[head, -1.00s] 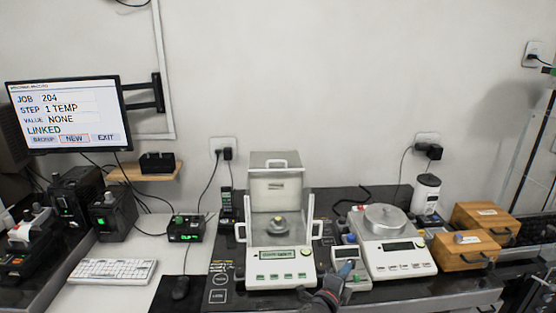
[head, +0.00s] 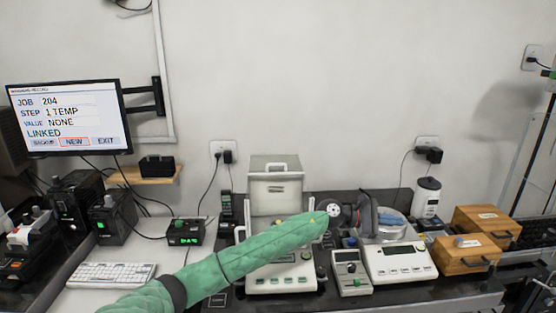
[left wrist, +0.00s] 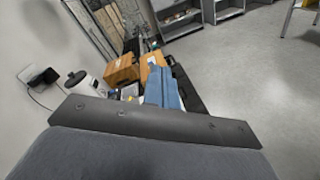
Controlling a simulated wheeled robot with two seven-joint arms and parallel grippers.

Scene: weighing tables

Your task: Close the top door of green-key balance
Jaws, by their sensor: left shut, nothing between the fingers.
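The green-key balance (head: 262,283) stands on the dark mat with a row of green keys on its front. Its top door (head: 277,196) is a pale panel with a handle, standing upright at the back, so the top is open. My green left arm crosses in front and hides much of the glass chamber and the pan. My left gripper (head: 393,220) is right of this balance, above the right balance's pan. Its blue fingers are shut and empty; they also show in the left wrist view (left wrist: 162,82). My right gripper is not in view.
A second balance (head: 403,262) with a round pan stands to the right, with a small grey handheld device (head: 351,272) between the two. Wooden boxes (head: 466,252) and a white canister (head: 426,197) are farther right. A keyboard (head: 110,274) lies left.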

